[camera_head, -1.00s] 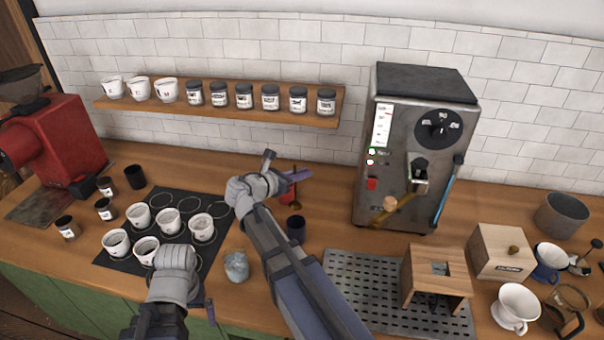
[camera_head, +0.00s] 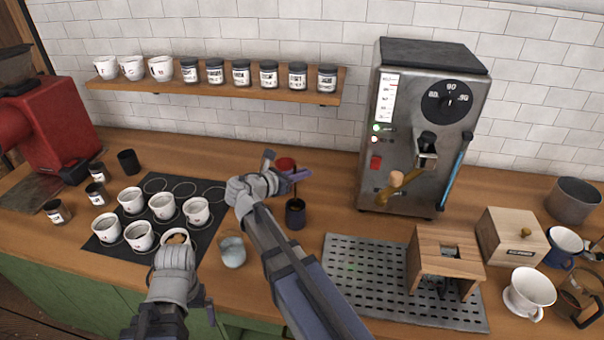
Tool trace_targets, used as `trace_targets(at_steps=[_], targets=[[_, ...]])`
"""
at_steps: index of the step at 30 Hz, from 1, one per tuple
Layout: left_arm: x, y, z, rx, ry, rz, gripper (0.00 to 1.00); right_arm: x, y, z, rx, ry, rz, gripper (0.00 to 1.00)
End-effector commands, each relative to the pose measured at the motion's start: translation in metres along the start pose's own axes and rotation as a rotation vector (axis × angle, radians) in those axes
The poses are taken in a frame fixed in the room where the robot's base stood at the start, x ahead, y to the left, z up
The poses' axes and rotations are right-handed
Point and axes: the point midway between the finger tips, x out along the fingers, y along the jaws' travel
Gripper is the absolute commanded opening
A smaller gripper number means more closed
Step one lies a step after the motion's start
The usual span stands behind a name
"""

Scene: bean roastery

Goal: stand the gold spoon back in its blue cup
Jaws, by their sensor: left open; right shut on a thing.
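The gold spoon (camera_head: 295,190) hangs upright, thin and dark-looking in this light. My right gripper (camera_head: 286,172) is shut on it near its top. The dark blue cup (camera_head: 295,216) stands upright on the counter just below the gripper. The spoon's lower end overlaps the cup's mouth; I cannot tell how deep it reaches or whether it touches the cup. My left gripper (camera_head: 175,258) is open and low at the front edge of the black mat, in front of a white cup with brown contents (camera_head: 176,236). Its fingertips are mostly hidden.
A red vessel (camera_head: 285,163) stands behind the spoon. A pale blue-grey cup (camera_head: 233,252) is left of my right forearm. White cups stand on the black mat (camera_head: 205,240). The perforated metal tray (camera_head: 345,275) lies to the right, with the steel machine (camera_head: 415,90) behind.

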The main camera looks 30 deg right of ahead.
Motion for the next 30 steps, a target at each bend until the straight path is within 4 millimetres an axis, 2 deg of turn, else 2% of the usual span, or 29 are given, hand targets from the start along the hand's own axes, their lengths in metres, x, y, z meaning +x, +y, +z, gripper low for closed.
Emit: trace_targets(at_steps=[1,9,21,22,30], targets=[[0.008,0.001,-0.001,0.0,0.0,0.0,1.0,0.002,0.0,-0.008,0.0,0.0,0.0,0.0],[0.025,0.002,-0.002,0.0,0.0,0.0,1.0,0.007,0.0,-0.024,0.0,0.0,0.0,0.0],[0.027,0.003,-0.002,0.0,0.0,0.0,1.0,0.008,0.0,-0.026,0.0,0.0,0.0,0.0],[0.027,0.003,-0.002,0.0,0.0,0.0,1.0,0.008,0.0,-0.026,0.0,0.0,0.0,0.13],[0.027,0.003,-0.002,0.0,0.0,0.0,1.0,0.008,0.0,-0.026,0.0,0.0,0.0,0.43]])
